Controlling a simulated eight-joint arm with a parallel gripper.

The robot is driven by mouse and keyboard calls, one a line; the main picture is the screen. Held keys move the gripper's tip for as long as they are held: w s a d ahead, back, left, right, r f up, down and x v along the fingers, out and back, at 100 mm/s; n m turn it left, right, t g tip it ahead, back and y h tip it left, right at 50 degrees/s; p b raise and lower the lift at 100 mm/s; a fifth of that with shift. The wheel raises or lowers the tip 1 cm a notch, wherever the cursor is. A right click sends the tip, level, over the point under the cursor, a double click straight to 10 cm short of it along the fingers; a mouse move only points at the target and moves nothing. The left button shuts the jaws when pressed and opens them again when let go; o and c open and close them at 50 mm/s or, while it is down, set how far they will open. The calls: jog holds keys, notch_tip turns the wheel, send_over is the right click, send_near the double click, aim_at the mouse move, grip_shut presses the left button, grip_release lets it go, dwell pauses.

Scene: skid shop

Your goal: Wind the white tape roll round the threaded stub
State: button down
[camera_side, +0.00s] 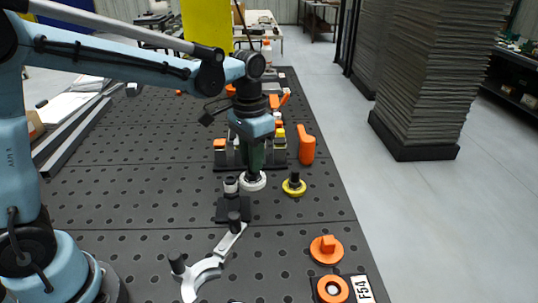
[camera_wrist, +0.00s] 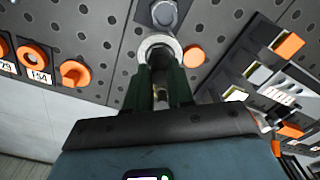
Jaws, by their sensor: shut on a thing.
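The white tape roll (camera_side: 253,181) is a pale ring at the fingertips of my gripper (camera_side: 256,165), which points down and is shut on it. In the wrist view my gripper's dark green fingers (camera_wrist: 163,75) reach the white roll (camera_wrist: 159,41). The threaded stub (camera_side: 231,186) appears to be the grey-topped upright on a black block (camera_side: 233,207), just left of the roll. In the wrist view the stub (camera_wrist: 165,13) stands just beyond the roll, seen from above. Whether roll and stub touch is unclear, and its thread is too small to see.
A yellow ring with a black centre (camera_side: 294,188) lies right of my gripper. A silver tool with black knobs (camera_side: 207,271) lies in front. Orange round pieces (camera_side: 326,250) sit near the table's right edge. A rack of coloured items (camera_side: 279,142) stands behind my gripper.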

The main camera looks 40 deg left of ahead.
jog(key=shift+w+d, duration=0.35)
jog(key=shift+w, duration=0.35)
notch_tip(320, 180, up, 6)
dwell(0.5)
dwell(0.4)
